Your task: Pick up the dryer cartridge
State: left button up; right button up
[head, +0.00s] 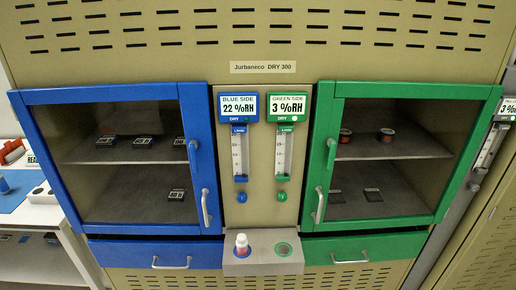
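A small upright cylinder with a white top and a pinkish lower part, which looks like the dryer cartridge (241,245), stands at the left of a grey ledge (263,266). The ledge juts from the cabinet front at the bottom centre. A blue ring or base shows partly at the cylinder's foot. Neither of my grippers is in the head view.
A blue-framed glass door (118,91) and a green-framed one (415,90) are closed, with handled drawers below. Displays read 22 %RH (238,106) and 3 %RH (289,106). A white table (40,218) stands at the left. Space before the ledge looks clear.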

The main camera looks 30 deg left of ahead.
aim_at(241, 242)
jog(key=i, duration=0.35)
jog(key=i+u, duration=0.15)
jog(key=u, duration=0.3)
jog(key=i+l+u, duration=0.15)
jog(key=u, duration=0.25)
jog(key=i+l+u, duration=0.1)
jog(key=u, duration=0.35)
